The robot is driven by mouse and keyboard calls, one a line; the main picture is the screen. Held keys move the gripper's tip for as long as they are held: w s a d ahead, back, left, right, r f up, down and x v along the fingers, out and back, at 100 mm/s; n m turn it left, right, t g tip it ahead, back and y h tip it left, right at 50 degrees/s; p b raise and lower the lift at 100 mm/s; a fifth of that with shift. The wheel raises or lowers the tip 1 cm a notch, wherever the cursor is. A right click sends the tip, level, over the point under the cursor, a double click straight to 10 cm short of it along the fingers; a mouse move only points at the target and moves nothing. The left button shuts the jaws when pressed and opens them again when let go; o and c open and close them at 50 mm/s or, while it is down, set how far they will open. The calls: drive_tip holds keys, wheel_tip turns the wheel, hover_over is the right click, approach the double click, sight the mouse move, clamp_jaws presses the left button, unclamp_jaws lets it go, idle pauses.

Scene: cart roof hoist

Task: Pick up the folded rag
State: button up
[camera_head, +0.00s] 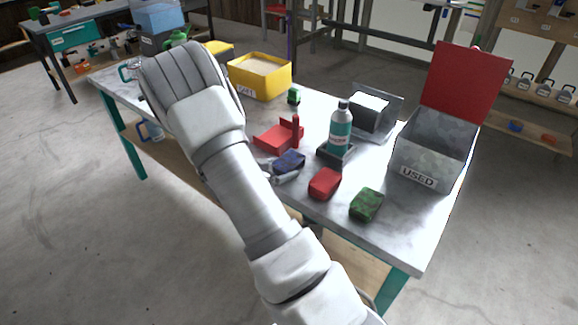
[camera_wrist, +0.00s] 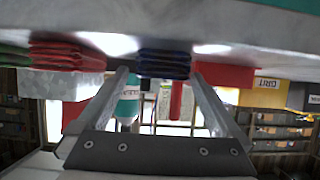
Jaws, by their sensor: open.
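Three folded rags lie on the grey bench top: a dark blue one (camera_head: 289,162), a red one (camera_head: 324,183) and a green one (camera_head: 366,204). The wrist view is upside down. There the blue rag (camera_wrist: 164,63) sits ahead, between my two fingers, with the red rag (camera_wrist: 68,56) and part of the green rag (camera_wrist: 14,57) to the left. My gripper (camera_wrist: 160,74) is open and empty, its fingertips close to the blue rag. In the head view its grey fingers show beside that rag; my arm hides the rest. Contact cannot be told.
A teal-labelled bottle (camera_head: 340,128) stands in a dark holder behind the rags. A red stand (camera_head: 279,136) is behind the blue rag. A grey USED bin (camera_head: 432,152) with its red lid open stands at right. A yellow bin (camera_head: 259,78) is at the back.

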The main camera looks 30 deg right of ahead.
sight(286, 163)
drive_tip(key=x, duration=0.3)
drive_tip(key=b+x, duration=0.1)
drive_tip(key=x, duration=0.1)
drive_tip(key=shift+w+d+r, duration=0.2)
drive_tip(key=shift+r, duration=0.15)
drive_tip(key=shift+c, duration=0.3)
drive_tip(key=shift+r, duration=0.1)
drive_tip(key=c, duration=1.1)
